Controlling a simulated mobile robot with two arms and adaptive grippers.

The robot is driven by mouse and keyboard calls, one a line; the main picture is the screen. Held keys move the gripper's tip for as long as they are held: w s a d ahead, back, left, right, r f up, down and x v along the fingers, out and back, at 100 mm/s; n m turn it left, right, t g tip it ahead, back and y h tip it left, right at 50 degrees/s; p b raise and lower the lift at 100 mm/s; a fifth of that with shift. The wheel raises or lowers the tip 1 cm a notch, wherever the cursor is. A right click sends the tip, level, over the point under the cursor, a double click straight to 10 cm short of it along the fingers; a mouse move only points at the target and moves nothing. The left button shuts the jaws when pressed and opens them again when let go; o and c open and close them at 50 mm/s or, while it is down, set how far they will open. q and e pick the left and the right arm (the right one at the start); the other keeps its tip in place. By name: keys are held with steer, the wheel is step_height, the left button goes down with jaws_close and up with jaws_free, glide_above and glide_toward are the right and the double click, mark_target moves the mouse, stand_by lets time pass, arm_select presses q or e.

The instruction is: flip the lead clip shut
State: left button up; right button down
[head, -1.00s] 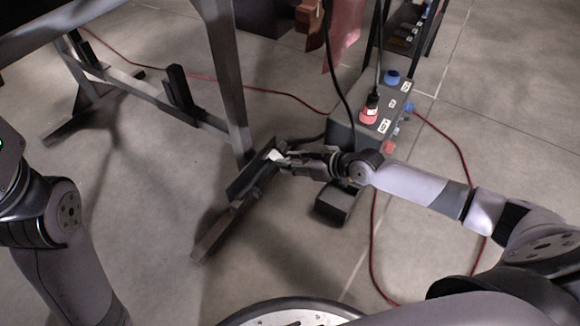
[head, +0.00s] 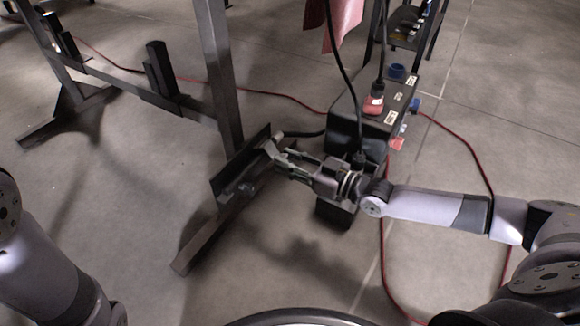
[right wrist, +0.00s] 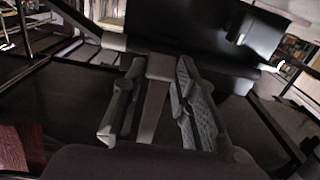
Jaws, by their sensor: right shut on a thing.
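My right gripper (head: 279,158) is at the upper end of a dark channel-shaped bracket (head: 226,180) on the foot of the black stand. A small grey tab, apparently the lead clip (head: 270,147), stands at the fingertips. In the right wrist view, the two fingers of my right gripper (right wrist: 158,68) lie on either side of a narrow grey strip (right wrist: 154,100), apparently part of the clip. The gripper is shut on it. How far the clip is folded cannot be told. My left gripper is out of view; only my left arm shows at the left edge.
A dark box (head: 400,107) with a red plug (head: 373,104), blue caps and cables stands just behind my right gripper. A red cable (head: 466,150) runs over the floor. The stand's post (head: 219,80) rises beside the bracket. The floor in front is clear.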

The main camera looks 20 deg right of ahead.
steer(key=shift+w+a+f+t+y+b, duration=0.3)
steer(key=shift+f+t+y, duration=0.4)
steer(key=shift+t, duration=0.2)
steer(key=shift+w+a+f+t+y+b, duration=0.15)
steer(key=shift+w+f+t+y+b, duration=0.1)
steer(key=shift+f+t+y, duration=0.6)
steer(key=shift+w+a+f+t+y+b, duration=0.3)
steer(key=shift+f+t+y, duration=0.3)
steer(key=shift+t, duration=0.35)
steer(key=c, duration=1.3)
jaws_free()
steer(key=shift+d, duration=0.1)
